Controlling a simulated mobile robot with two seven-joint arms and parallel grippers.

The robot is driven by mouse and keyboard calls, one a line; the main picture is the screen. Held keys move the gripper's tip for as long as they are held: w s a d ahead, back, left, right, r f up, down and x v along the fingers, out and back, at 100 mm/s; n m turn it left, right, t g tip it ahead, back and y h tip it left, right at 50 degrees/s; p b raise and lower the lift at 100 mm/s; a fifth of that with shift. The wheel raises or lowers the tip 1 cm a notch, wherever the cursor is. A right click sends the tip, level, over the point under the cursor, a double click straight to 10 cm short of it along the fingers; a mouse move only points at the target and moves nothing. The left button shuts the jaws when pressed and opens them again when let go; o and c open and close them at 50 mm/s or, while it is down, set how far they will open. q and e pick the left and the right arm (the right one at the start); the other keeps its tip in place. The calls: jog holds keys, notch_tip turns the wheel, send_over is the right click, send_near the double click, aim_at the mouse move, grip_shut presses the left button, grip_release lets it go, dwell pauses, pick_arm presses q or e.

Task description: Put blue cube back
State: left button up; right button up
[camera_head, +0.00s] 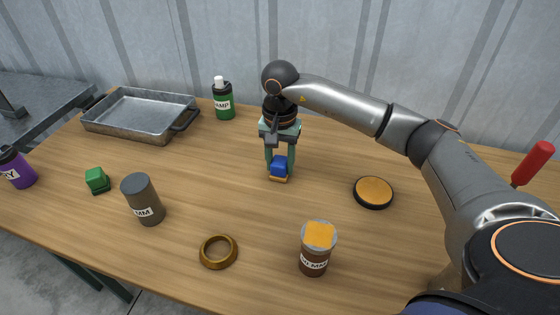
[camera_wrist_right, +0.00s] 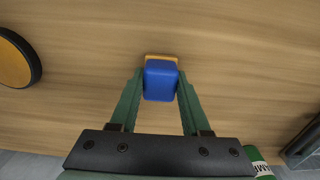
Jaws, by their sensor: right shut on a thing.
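A blue cube (camera_head: 279,166) is between the fingers of my right gripper (camera_head: 280,170) near the middle of the table. My right gripper is shut on it and points down. In the right wrist view the blue cube (camera_wrist_right: 160,81) sits between the two green fingertips (camera_wrist_right: 160,88). An orange-yellow base piece (camera_head: 278,179) shows under the cube, and its edge shows in the wrist view (camera_wrist_right: 161,57). Whether the cube rests on this piece or is just above it I cannot tell. My left gripper is not in view.
A green cube (camera_head: 96,178) stands at left near a grey can (camera_head: 143,200). A brass ring (camera_head: 218,252) and a brown jar (camera_head: 314,255) are in front. A round orange-topped disc (camera_head: 373,192) lies right. A metal tray (camera_head: 137,131) and green bottle (camera_head: 223,105) stand behind.

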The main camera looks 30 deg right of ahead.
aim_at(280, 161)
jog(key=o, duration=1.2)
jog(key=shift+f, duration=0.1)
notch_tip(280, 161, up, 12)
jog(key=shift+r+p, duration=0.2)
jog(key=shift+p, duration=0.1)
